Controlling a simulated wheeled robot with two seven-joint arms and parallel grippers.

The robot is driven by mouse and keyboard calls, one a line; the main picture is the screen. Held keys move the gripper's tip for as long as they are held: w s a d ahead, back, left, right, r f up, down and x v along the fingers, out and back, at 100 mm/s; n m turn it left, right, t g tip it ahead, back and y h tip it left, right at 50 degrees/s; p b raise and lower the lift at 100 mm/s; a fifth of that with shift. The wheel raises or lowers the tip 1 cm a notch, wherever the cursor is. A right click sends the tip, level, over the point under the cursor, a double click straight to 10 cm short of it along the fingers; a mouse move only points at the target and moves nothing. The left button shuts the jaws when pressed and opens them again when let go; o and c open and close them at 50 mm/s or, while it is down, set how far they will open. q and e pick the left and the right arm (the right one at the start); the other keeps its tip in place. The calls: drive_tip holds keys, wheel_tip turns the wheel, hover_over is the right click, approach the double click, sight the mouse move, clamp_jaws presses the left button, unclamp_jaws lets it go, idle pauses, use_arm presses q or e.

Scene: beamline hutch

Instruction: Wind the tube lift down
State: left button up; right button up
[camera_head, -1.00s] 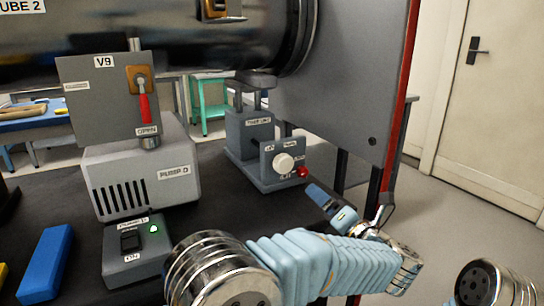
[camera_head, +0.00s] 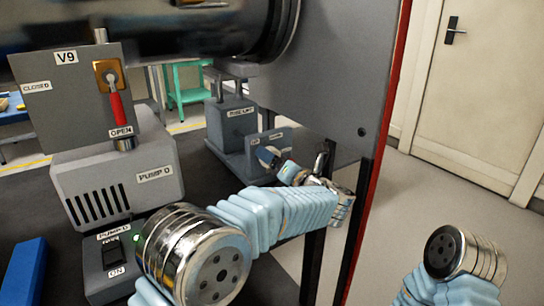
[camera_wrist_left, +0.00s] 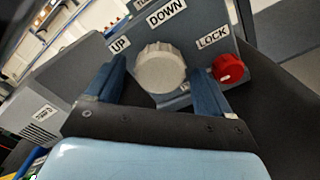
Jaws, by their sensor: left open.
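The tube lift (camera_head: 232,122) is a grey block with a small control panel, standing under the large dark tube (camera_head: 150,28). In the left wrist view its panel has a white ribbed knob (camera_wrist_left: 160,67), with labels UP to its left and DOWN above it. A red knob (camera_wrist_left: 227,68) sits at the right under the label LOCK. My left gripper (camera_head: 277,163) is open in front of the panel, hiding the white knob in the head view. In the left wrist view its fingers (camera_wrist_left: 158,90) stand on either side of the white knob; contact cannot be told. My right gripper is out of view.
Left of the lift are the V9 panel (camera_head: 75,95) with a red handle, the pump box (camera_head: 120,185) and its switch box (camera_head: 112,262). A blue block (camera_head: 25,272) lies at the lower left. A grey, red-edged upright panel (camera_head: 345,80) stands right of the lift.

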use_arm(q)
drive_tip(key=shift+w+a, duration=0.4)
drive_tip(key=shift+w, duration=0.15)
drive_tip(key=c, duration=1)
drive_tip(key=m, duration=0.3)
drive_tip(key=shift+m+p, duration=0.4)
drive_tip(key=shift+m, duration=1.5)
